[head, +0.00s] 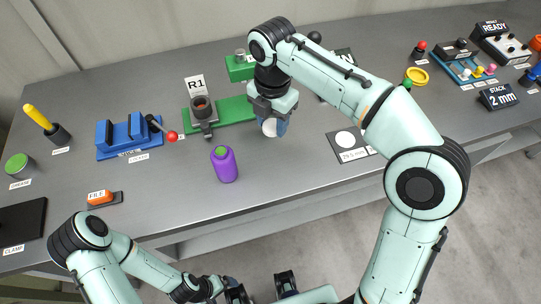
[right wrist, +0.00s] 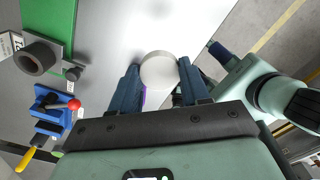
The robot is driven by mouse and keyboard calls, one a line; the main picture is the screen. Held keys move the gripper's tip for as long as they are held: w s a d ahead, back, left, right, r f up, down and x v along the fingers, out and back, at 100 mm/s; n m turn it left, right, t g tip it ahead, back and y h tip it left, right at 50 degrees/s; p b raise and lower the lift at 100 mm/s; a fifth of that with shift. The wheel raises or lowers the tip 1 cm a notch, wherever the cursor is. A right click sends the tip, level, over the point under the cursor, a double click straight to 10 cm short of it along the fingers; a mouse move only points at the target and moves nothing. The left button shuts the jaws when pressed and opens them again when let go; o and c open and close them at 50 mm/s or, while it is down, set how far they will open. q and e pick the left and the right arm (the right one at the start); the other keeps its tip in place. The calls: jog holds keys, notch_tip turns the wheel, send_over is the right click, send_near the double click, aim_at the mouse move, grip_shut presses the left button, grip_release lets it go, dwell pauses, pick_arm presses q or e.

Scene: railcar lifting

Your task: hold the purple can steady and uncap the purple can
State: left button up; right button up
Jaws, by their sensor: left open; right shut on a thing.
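The purple can (head: 226,167) stands upright near the front of the grey bench, with a green top showing. My right gripper (head: 271,126) is behind and right of the can, above the bench. It is shut on a round whitish cap (head: 269,128). In the right wrist view the cap (right wrist: 158,70) sits between both fingers, apart from the can. A sliver of purple shows beside the left finger. My left gripper (head: 260,289) is open and empty, low at the bottom edge of the head view, away from the can; its arm partly shows.
A green base with the R1 clamp (head: 202,112) stands behind the can. A blue vise (head: 126,137) with a red-knobbed lever is to its left. A label plate with a white disc (head: 345,140) lies to the right. Bench around the can is clear.

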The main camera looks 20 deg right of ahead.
aim_at(272, 126)
notch_tip(272, 126, down, 11)
jog(key=shift+r+b, duration=0.15)
jog(key=shift+b, duration=0.85)
pick_arm(q)
jog(key=shift+s+f+b, duration=0.15)
jog(key=shift+s+f, duration=0.1)
jog(key=shift+f, duration=0.35)
jog(key=shift+s+f+b, duration=0.1)
jog(key=shift+s+f, duration=0.15)
jog(key=shift+f, duration=0.35)
jog(key=shift+s+f+b, duration=0.15)
jog(key=shift+s+f, duration=0.1)
jog(key=shift+f, duration=0.35)
pick_arm(e)
jog(key=shift+f, duration=2.65)
jog(key=shift+f, duration=0.1)
jog(key=o, duration=1.2)
notch_tip(272, 126, up, 12)
jog(key=shift+r+p, duration=0.15)
jog(key=shift+p, duration=1)
pick_arm(q)
jog(key=shift+w+r, duration=0.25)
jog(key=shift+r, duration=0.35)
jog(key=shift+w+r, duration=0.25)
jog(key=shift+r, duration=0.35)
jog(key=shift+s, duration=0.1)
